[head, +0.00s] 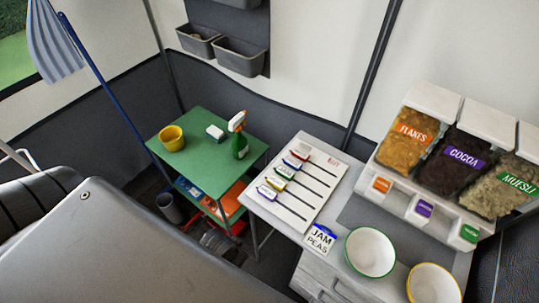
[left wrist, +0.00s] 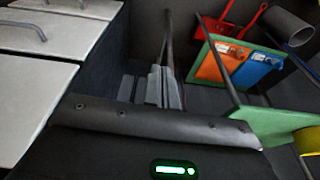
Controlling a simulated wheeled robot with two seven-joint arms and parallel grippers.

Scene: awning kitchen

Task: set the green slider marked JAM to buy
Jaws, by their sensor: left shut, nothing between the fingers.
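A white board (head: 297,204) with dark parallel slots lies on the white counter in the head view. Red lettering (head: 333,160) at the board's far right corner is not legible. My left gripper (left wrist: 160,88) is shut and empty in the left wrist view, away from the board. My right gripper is not visible.
Two bowls, one green-rimmed (head: 370,252) and one yellow-rimmed (head: 433,284), stand right of the card. Cereal dispensers (head: 455,160) stand behind them. A green cart (head: 205,160) holds a yellow pot (head: 172,138) and a spray bottle (head: 239,140). Space above the board is clear.

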